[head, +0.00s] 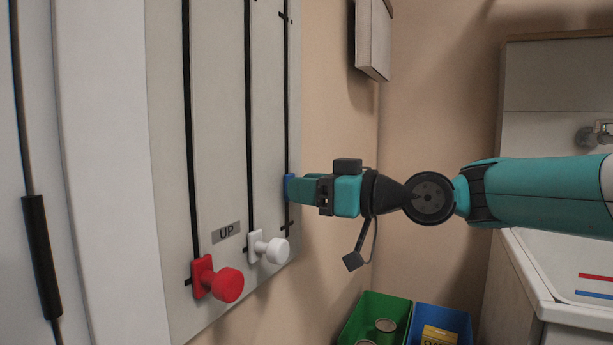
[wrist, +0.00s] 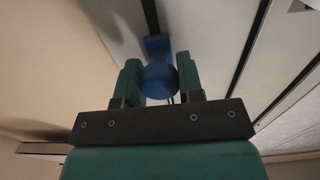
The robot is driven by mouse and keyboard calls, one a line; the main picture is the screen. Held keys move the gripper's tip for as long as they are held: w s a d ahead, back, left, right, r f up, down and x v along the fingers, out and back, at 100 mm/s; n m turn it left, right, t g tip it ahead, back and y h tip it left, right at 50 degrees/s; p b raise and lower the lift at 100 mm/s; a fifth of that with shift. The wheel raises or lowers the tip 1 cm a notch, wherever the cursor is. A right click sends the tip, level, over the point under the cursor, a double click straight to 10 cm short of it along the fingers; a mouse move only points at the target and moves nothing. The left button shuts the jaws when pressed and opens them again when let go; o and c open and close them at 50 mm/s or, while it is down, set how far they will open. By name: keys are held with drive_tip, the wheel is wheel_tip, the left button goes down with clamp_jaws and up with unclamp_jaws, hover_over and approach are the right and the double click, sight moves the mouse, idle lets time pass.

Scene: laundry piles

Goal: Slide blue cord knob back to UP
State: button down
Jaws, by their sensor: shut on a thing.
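The blue cord knob (wrist: 160,78) sits between the two fingers of my gripper (wrist: 160,84) in the wrist view. My gripper (head: 296,190) is shut on it. In the head view only the blue base plate (head: 289,186) of the knob shows at the right slot; the gripper hides the rest. The knob is on the rightmost black slot (head: 286,110) of the grey panel (head: 218,120), above a short cross mark low on that slot. The UP label (head: 226,232) is on the panel's lower part, between the left and middle slots.
A red knob (head: 228,285) and a white knob (head: 276,250) sit low on the left and middle slots. A green bin (head: 372,310) with cans and a blue bin (head: 440,318) stand below. A white sink (head: 560,270) is at the right.

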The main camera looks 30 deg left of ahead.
sight(287, 226)
wheel_tip(287, 226, down, 7)
drive_tip(key=b, duration=0.3)
drive_tip(key=shift+f+b, duration=0.1)
drive_tip(key=shift+b, duration=0.3)
drive_tip(key=c, duration=0.8)
unclamp_jaws()
drive_tip(key=shift+d, duration=0.1)
drive_tip(key=d, duration=1.7)
drive_tip(key=shift+d, duration=0.15)
drive_tip(key=shift+s, duration=0.1)
